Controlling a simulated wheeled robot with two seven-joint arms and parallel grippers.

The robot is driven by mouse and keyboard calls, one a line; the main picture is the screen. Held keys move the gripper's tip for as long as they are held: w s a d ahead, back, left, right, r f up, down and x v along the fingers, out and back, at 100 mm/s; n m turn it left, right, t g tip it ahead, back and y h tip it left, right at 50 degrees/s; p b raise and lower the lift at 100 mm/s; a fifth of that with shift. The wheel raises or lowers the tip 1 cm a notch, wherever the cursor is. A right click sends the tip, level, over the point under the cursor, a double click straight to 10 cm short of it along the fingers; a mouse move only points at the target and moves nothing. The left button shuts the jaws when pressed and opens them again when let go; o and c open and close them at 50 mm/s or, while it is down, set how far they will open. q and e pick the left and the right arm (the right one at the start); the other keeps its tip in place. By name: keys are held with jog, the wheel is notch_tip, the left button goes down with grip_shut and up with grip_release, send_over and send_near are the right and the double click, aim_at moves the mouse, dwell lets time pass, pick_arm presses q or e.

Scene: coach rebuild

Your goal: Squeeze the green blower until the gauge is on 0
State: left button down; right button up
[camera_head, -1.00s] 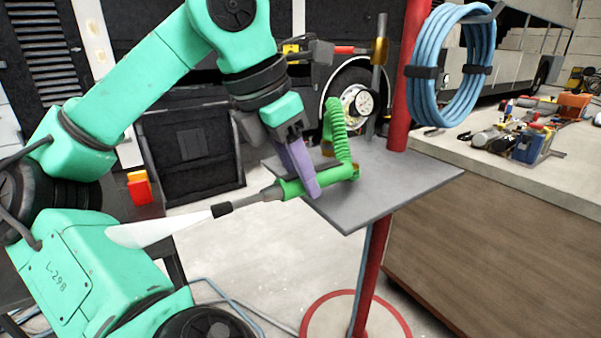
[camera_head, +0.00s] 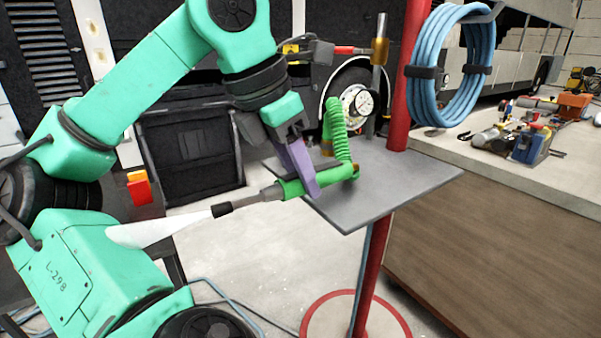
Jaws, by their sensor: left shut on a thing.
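The green blower (camera_head: 328,176) lies at the grey plate on the red stand, its dark nozzle pointing left. A green coiled hose (camera_head: 338,128) rises from its right end. A white tapering streak (camera_head: 165,228) extends left from the nozzle tip. My left gripper (camera_head: 308,184), with purple fingers, is shut on the blower's body from above; its far finger is mostly hidden. My right gripper is not in view.
The grey plate (camera_head: 400,186) is otherwise bare. The red post (camera_head: 372,270) stands on a round base, with a blue hose coil (camera_head: 428,80) hanging at its upper right. A workbench (camera_head: 500,225) with tools is at right. A black crate (camera_head: 190,160) stands behind.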

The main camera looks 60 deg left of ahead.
pick_arm(q)
jog(key=shift+r, duration=0.1)
jog(key=shift+r+p, duration=0.85)
jog(key=shift+r, duration=0.1)
jog(key=c, duration=1)
grip_release()
grip_shut()
jog(key=shift+f, duration=0.2)
jog(key=shift+f+b, duration=0.9)
jog(key=shift+b, duration=0.25)
